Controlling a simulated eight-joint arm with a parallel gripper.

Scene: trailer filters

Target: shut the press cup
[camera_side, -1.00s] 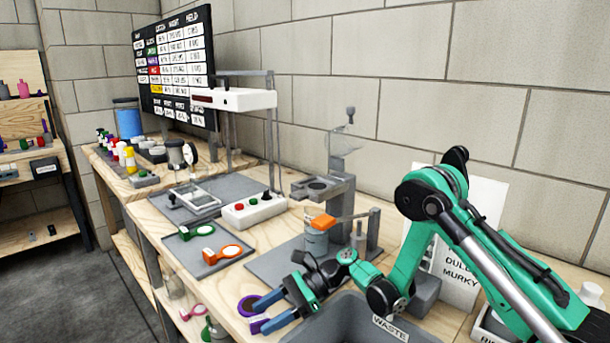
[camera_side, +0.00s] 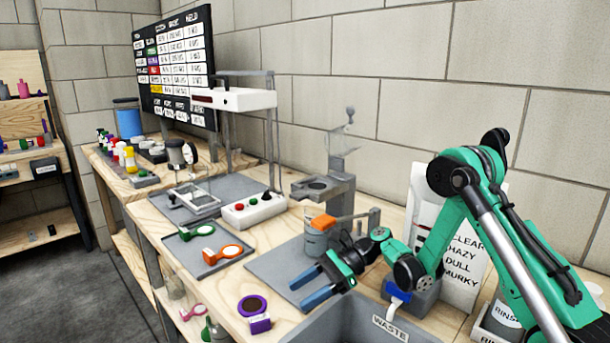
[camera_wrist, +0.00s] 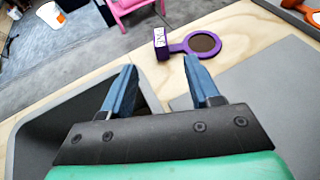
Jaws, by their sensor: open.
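A grey press stand (camera_side: 342,190) stands near the wall in the side view. It has a grey ring-shaped seat (camera_side: 318,186) on an arm, and a clear part with a knob (camera_side: 345,142) stands raised behind it. I take these as the press cup, its lid up. A clear jar (camera_side: 316,242) with an orange piece (camera_side: 323,222) over it stands below. My gripper (camera_side: 298,297) is open and empty, in front of the jar and apart from the press. The wrist view (camera_wrist: 160,63) shows both blue fingers spread with nothing between them; the press is outside that view.
A purple-handled ring filter (camera_side: 252,306) lies at the bench's front edge, ahead of my fingers in the wrist view (camera_wrist: 204,44). The grey waste bin (camera_side: 350,318) is close in front. An orange filter (camera_side: 230,251) lies on a tray to the left. A white button box (camera_side: 254,209) stands behind.

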